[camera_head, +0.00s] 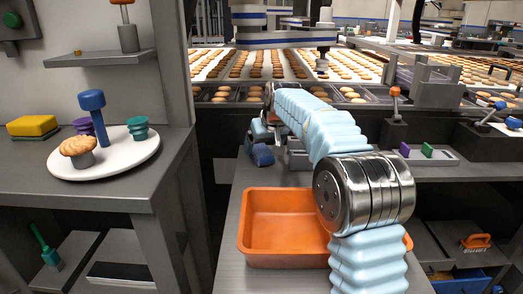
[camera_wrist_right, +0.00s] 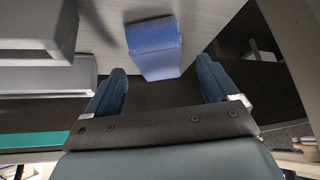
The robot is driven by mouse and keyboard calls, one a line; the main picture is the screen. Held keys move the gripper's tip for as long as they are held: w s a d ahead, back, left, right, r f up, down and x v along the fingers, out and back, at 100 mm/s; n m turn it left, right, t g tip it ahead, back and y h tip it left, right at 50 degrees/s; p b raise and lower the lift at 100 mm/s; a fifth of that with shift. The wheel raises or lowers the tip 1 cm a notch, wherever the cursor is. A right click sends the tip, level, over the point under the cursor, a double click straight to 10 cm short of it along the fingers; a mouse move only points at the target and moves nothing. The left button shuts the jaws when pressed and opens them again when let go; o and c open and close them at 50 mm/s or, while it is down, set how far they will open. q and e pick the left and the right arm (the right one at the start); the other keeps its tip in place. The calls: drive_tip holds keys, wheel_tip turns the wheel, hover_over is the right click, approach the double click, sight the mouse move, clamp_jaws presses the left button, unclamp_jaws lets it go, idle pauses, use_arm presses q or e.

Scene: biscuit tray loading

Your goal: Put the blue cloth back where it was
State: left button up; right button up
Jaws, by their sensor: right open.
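The blue cloth (camera_wrist_right: 154,48) shows in the right wrist view as a small folded block with a ribbed top, lying on a grey surface. In the head view it seems to be the blue patch (camera_head: 262,155) at the far part of the grey counter, partly covered by my arm. My right gripper (camera_wrist_right: 162,70) is open, with one dark blue finger to each side and the cloth ahead, between their lines. No finger visibly touches it. In the head view the right gripper (camera_head: 259,132) is small and mostly hidden by my arm. My left gripper is not in view.
An orange tray (camera_head: 270,260) stands on the counter, partly behind my right arm. Grey blocks (camera_head: 298,158) stand close to the cloth. A side table at left holds a white plate (camera_head: 130,160) and a yellow sponge (camera_head: 33,126). Biscuit trays (camera_head: 270,66) lie beyond.

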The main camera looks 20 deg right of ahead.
drive_tip(key=v, duration=0.9)
